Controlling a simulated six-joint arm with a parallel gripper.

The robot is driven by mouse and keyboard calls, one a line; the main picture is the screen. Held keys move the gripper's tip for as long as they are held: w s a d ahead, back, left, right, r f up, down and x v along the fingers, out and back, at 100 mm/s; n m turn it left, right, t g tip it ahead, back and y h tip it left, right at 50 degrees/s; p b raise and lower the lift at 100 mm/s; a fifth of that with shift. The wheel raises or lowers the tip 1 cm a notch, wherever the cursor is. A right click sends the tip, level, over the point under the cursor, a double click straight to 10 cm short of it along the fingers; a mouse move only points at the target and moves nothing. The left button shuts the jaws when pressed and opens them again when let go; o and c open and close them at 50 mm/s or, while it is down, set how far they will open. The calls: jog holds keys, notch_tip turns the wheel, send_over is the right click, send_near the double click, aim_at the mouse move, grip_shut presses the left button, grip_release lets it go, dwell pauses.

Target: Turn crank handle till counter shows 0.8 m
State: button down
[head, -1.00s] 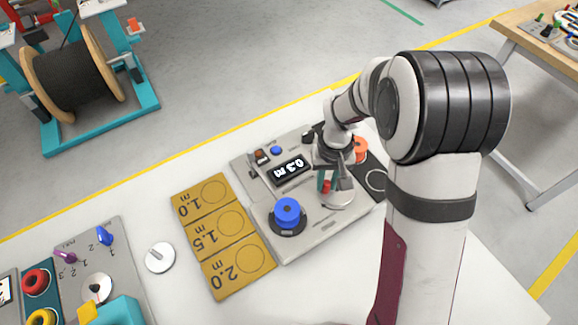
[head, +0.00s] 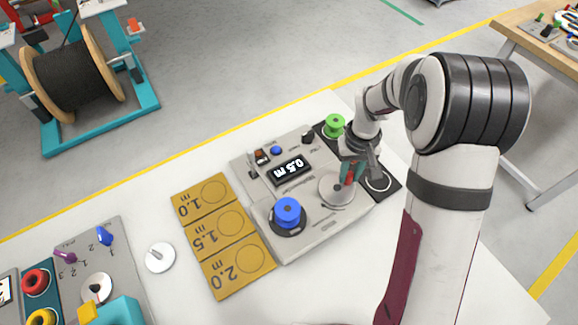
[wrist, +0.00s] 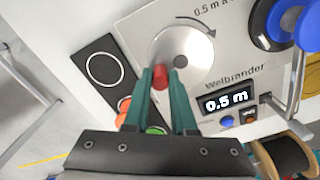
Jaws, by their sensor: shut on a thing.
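The measuring machine (head: 305,240) stands on the white table, with a round grey crank disc (head: 330,194) on its top. The wrist view shows this disc (wrist: 190,48) with a curved arrow along its rim. The red crank handle (wrist: 159,77) stands near the disc's edge. My gripper (wrist: 161,84) has its green fingers shut on the handle, one on each side. In the head view my gripper (head: 348,178) is at the right side of the disc and hides most of the handle. The counter (head: 291,169) reads 0.5 m, as does the counter in the wrist view (wrist: 226,101).
A blue spool (head: 287,211) sits on the machine left of the disc. A green spool (head: 334,124) stands on a dark strip behind my gripper. A mustard board (head: 222,240) marked 1.0, 1.5 and 2.0 m lies to the left.

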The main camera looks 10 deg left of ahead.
jog(key=shift+s+d, duration=0.35)
jog(key=shift+s, duration=1.25)
jog(key=shift+s+a, duration=0.45)
jog(key=shift+s, duration=0.15)
jog(key=shift+s+a, duration=0.3)
jog(key=shift+a, duration=1)
jog(key=shift+w+a, duration=0.5)
jog(key=shift+a, duration=0.35)
jog(key=shift+w+a, duration=0.3)
jog(key=shift+w, duration=0.4)
jog(key=c, duration=0.8)
grip_release()
jog(key=shift+o, duration=0.2)
notch_tip(320, 180, up, 7)
